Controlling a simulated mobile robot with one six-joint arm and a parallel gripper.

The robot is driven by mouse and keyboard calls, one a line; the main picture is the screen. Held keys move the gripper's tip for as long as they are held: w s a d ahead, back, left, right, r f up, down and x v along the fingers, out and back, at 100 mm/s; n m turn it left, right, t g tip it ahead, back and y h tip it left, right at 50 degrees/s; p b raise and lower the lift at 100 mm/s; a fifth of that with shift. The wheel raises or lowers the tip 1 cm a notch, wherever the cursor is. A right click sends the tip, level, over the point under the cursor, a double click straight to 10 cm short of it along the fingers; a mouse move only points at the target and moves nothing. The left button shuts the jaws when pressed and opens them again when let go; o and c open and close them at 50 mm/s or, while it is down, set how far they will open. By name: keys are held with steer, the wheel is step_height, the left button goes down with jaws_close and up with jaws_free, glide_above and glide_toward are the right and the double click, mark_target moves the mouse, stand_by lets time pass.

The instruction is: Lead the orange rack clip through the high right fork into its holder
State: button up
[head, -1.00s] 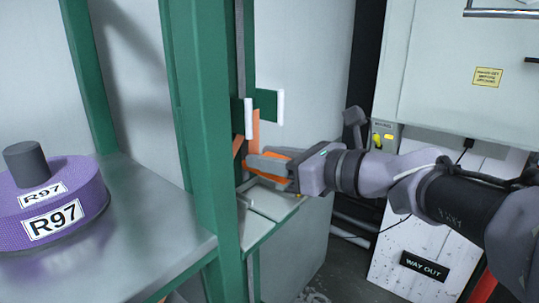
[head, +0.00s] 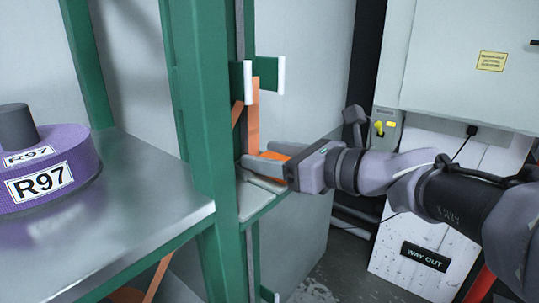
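My gripper (head: 264,161) reaches in from the right, beside the green rack post. Its grey fingers appear shut on an orange piece (head: 284,151), which looks like the orange rack clip; the fingers hide most of it. Orange webbing (head: 253,105) hangs upright between the fork and the fingers. The high right fork (head: 266,75) is green with two white-tipped prongs, and the webbing passes at its prongs. My gripper is below the fork.
A green post (head: 205,130) stands left of the gripper. A metal shelf (head: 130,200) bears a purple webbing roll marked R97 (head: 60,180). Another white-tipped part (head: 268,294) shows low on the post. A wall cabinet (head: 440,60) stands at the right.

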steer(key=b+v, duration=0.2)
steer(key=v, duration=1.5)
steer(key=s+a+f+n+g+h+b, duration=0.25)
steer(key=f+b, duration=0.25)
steer(key=f, duration=0.5)
steer(key=s+a+f+n+g+h+b, duration=0.1)
steer(key=s+a+f+n+b, duration=0.2)
steer(key=f, duration=0.7)
steer(key=s+a+f+n+g+h+b, duration=0.1)
steer(key=s+f+n+b, duration=0.15)
steer(key=f+b, duration=0.5)
steer(key=s+d+f+n+h+b, duration=0.1)
steer(key=f+n+b, duration=0.4)
steer(key=f, duration=0.6)
steer(key=s+d+f+n+h+b, duration=0.2)
steer(key=f+n+h+b, duration=0.3)
steer(key=f+n, duration=0.3)
step_height(320, 180, down, 4)
steer(key=shift+s+d+f+b, duration=0.25)
steer(key=shift+s+d+b, duration=0.15)
steer(key=shift+s, duration=0.4)
